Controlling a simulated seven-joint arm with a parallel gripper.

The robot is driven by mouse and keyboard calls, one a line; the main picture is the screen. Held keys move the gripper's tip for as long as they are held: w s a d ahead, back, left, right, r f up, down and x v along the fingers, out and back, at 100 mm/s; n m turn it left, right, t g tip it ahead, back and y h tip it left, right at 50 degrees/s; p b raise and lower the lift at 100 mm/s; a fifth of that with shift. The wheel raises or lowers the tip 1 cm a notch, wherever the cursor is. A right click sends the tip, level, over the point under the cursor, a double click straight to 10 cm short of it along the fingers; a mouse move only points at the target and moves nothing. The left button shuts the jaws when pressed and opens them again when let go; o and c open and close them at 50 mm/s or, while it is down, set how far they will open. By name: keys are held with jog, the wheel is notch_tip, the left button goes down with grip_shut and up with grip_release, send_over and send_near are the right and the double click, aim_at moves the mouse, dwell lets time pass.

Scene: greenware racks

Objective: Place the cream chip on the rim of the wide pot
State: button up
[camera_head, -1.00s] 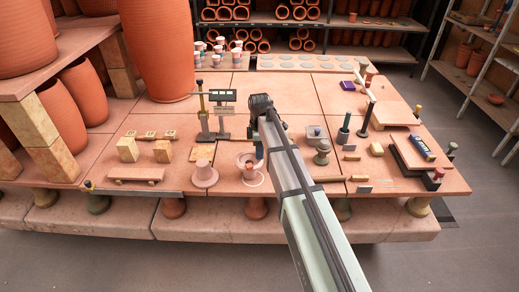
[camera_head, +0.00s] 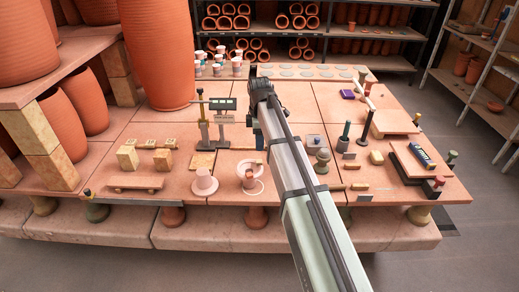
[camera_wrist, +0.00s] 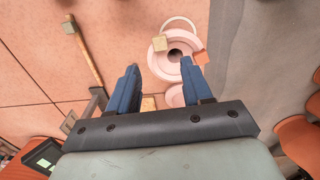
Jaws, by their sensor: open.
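A pink wide pot (camera_head: 250,184) with a dark central opening stands near the front of the slab table, beside a pale ring. In the wrist view the pot (camera_wrist: 178,66) lies beyond my fingertips. The small cream chip (camera_wrist: 159,43) overlaps the left edge of the pot's rim there; I cannot tell whether it rests on it. I cannot make the chip out in the head view. My gripper (camera_wrist: 160,72) is open, with nothing between its two blue fingers. An orange piece (camera_wrist: 200,57) shows by the right finger, partly hidden.
A second pink flanged pot (camera_head: 204,183) stands to the left. A balance stand with a display (camera_head: 222,104) is behind it. Cream blocks (camera_head: 127,157) and a low board (camera_head: 135,182) are further left. Stamps, a post and boards (camera_head: 415,165) fill the right side.

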jog(key=shift+r, duration=1.65)
